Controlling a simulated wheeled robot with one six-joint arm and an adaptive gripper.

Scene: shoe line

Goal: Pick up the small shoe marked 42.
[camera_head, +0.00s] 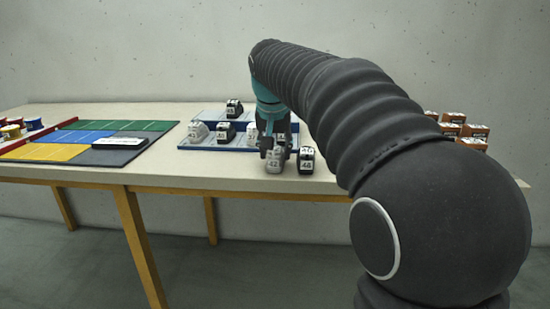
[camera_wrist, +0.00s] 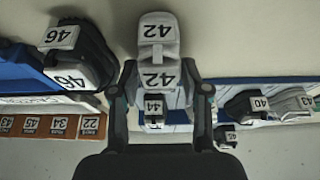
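The small light grey shoe marked 42 (camera_head: 273,164) stands on the table near its front edge, left of a black shoe marked 46 (camera_head: 306,164). In the wrist view the grey shoe (camera_wrist: 158,48) shows two 42 labels and sits between the fingertips. My gripper (camera_head: 276,151) reaches down over it from behind and above. In the wrist view my gripper (camera_wrist: 160,70) is open, one finger on each side of the shoe, with narrow gaps at the tips. I cannot tell of any contact.
Orange boxes (camera_head: 474,130) stand at the right. A coloured mat (camera_head: 60,152) lies at the left.

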